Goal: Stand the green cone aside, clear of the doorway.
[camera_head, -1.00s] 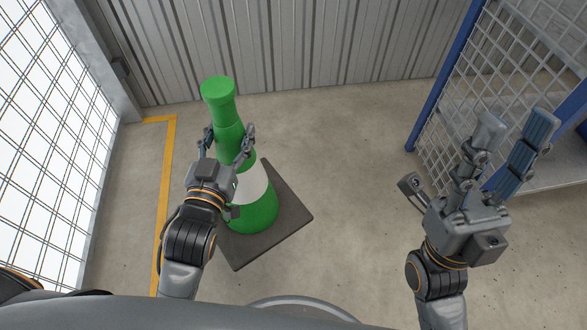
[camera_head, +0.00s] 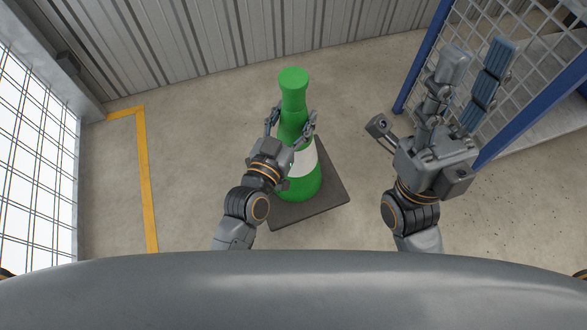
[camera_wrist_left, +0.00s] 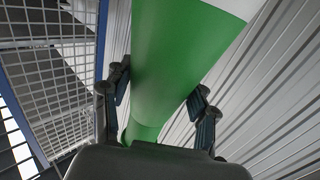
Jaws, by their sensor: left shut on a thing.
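The green cone (camera_head: 293,84) with a white band and a dark square base (camera_head: 325,198) stands near the middle of the head view. It looks upright. My left gripper (camera_head: 291,120) is shut on the cone's upper body, one finger on each side. In the left wrist view the green cone (camera_wrist_left: 178,60) fills the middle between the gripper's fingers (camera_wrist_left: 158,105). Whether the base touches the floor is hard to tell. My right gripper (camera_head: 468,75) is open and empty, raised at the right in front of the mesh. The doorway cannot be identified for certain.
A corrugated grey wall (camera_head: 220,50) runs along the back. A blue-framed mesh rack (camera_head: 520,125) stands at the right. A bright gridded panel (camera_head: 35,150) is at the left, with a yellow floor line (camera_head: 146,180) beside it. Concrete floor (camera_head: 200,140) is clear between line and cone.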

